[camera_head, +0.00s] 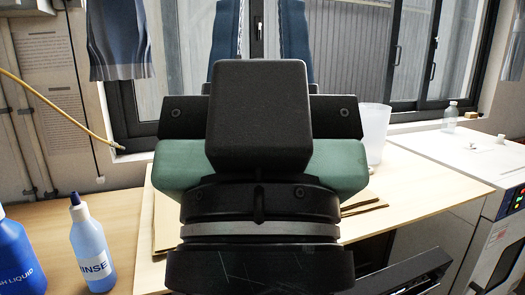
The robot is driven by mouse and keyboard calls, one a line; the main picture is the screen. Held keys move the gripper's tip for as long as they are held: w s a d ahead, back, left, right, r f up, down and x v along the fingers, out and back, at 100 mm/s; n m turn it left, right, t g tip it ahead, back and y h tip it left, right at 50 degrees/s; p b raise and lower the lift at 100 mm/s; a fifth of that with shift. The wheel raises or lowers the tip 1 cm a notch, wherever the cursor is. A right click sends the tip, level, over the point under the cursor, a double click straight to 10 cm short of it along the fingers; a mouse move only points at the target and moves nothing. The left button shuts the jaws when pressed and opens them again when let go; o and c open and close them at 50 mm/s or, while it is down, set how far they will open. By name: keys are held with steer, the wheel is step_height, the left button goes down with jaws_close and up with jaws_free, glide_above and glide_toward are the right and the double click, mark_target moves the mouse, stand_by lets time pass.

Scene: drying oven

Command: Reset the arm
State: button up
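My gripper (258,115) is seen from behind in the middle of the head view, with a black housing, black side pieces and a green body below. Its fingertips are hidden or cannot be made out, so I cannot tell whether it is open or shut, or whether it holds anything. My wrist, with a pale ring, fills the lower middle and hides part of the table.
A wooden table (415,190) lies behind my arm. A translucent container (375,132) stands to its right. A blue bottle (18,255) and a rinse bottle (90,245) are at the lower left. A white oven-like appliance (470,152) is at the right, below a window.

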step_height(320, 180, up, 17)
steer(key=p, duration=1.5)
steer(key=shift+r, duration=0.2)
